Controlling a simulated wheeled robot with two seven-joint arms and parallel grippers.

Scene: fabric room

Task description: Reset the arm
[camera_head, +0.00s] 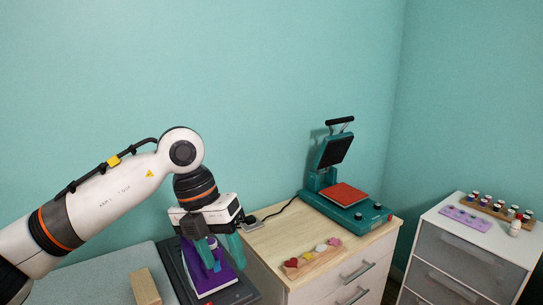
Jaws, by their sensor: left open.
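My left arm (104,205) comes in from the left and bends down at its elbow. My left gripper (222,253) points down over a purple cloth (222,277) on a dark board (243,291). Its green fingers are apart, so it is open. I cannot tell whether the fingertips touch the cloth. The gripper hides part of the cloth and board. My right gripper is not in view.
A wooden block (145,287) lies on the grey surface at left. A teal heat press (345,205) stands open on the wooden cabinet, behind a small board of coloured shapes (311,256). A white drawer unit (463,252) with small bottles stands at right.

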